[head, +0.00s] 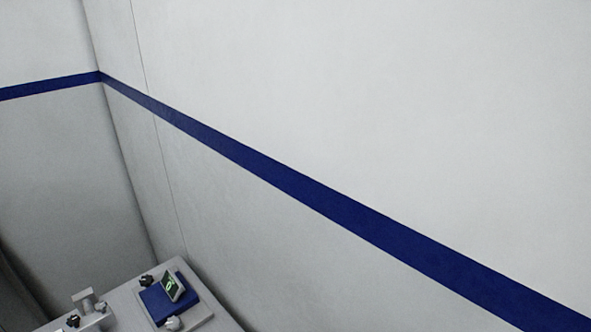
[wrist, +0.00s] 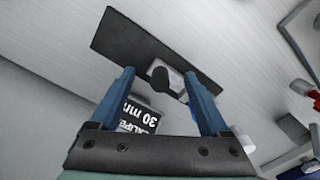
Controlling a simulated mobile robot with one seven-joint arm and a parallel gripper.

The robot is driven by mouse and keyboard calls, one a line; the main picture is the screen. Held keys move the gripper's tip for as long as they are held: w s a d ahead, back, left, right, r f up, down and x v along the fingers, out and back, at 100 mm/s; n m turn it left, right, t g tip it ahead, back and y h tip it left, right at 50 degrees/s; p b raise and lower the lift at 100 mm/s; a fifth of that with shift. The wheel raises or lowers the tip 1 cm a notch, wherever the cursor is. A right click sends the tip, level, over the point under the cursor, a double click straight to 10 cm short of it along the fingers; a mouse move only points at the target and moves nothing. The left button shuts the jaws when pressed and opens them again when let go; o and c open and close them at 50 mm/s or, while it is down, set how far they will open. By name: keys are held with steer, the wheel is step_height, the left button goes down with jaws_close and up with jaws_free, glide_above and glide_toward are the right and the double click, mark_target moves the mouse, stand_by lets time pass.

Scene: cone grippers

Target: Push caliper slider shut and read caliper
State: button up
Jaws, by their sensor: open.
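My gripper (wrist: 158,75) is open in the wrist view, its two blue fingers apart with nothing clearly held. A black knob (wrist: 161,78) on a grey block shows between the fingertips; I cannot tell whether a finger touches it. The block lies against a long dark bar (wrist: 125,38), which may be the caliper. My gripper does not show in the head view, and I cannot pick out the caliper there.
The head view is mostly pale wall with a blue stripe (head: 250,158). At its bottom left, a table (head: 128,310) carries a blue block (head: 160,303), a small green-lit display (head: 174,287) and a grey fixture (head: 86,302). Blurred objects crowd the wrist view's right edge.

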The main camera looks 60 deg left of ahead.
steer(key=shift+r+p, duration=4.45)
steer(key=shift+r, duration=0.05)
steer(key=shift+s+f, duration=0.1)
